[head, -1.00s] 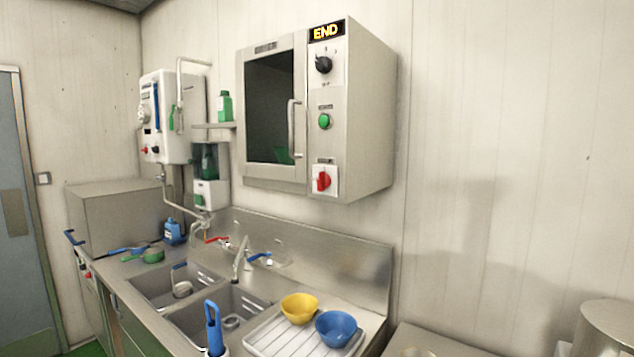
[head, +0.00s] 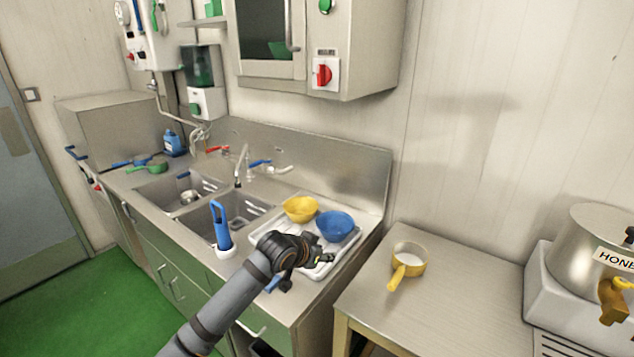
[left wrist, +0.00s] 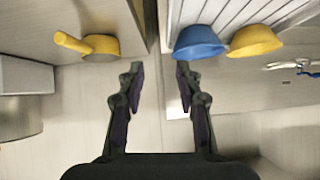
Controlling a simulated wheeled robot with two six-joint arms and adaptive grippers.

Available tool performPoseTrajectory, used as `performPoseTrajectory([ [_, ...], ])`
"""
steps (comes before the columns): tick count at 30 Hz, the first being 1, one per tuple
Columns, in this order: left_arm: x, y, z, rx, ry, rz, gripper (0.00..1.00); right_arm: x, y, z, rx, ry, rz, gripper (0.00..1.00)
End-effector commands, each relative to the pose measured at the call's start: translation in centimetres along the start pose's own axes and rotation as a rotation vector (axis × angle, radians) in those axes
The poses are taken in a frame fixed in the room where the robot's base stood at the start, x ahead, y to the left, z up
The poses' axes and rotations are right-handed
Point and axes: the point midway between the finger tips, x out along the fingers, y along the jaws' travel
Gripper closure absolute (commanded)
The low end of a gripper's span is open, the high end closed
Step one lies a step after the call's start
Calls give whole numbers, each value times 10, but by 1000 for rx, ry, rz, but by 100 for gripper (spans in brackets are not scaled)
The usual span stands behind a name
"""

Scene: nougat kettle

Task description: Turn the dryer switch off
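The dryer (head: 365,55) is the steel cabinet on the back wall, and its top is cut off in the head view. Its red rotary switch (head: 323,75) sits on a white plate low on the front panel, with the red handle upright or nearly so. My left gripper (head: 326,259) is in front of the drying tray, well below the switch. In the left wrist view its two fingers (left wrist: 158,72) are wide apart with nothing between them. The switch does not show in the left wrist view. My right gripper is not in view.
A yellow bowl (head: 300,208) and a blue bowl (head: 336,225) stand on the white ribbed tray (head: 258,233) beside the sinks. A yellow-handled pan (head: 408,262) rests on the right-hand table (head: 460,300). A honey kettle (head: 590,250) stands farther right.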

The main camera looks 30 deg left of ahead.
Motion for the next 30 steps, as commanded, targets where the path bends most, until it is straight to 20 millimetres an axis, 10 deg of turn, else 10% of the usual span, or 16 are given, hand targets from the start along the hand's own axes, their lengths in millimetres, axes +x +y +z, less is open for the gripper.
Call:
performPoseTrajectory([
  [6,-118,-74,-218,-17,383,-10,65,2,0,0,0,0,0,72],
  [10,-209,-102,-295,-45,558,-4,65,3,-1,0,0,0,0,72],
  [17,-278,-117,-334,-70,673,9,65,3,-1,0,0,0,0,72],
  [30,-239,-117,-375,-76,672,17,65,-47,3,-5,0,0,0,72],
])
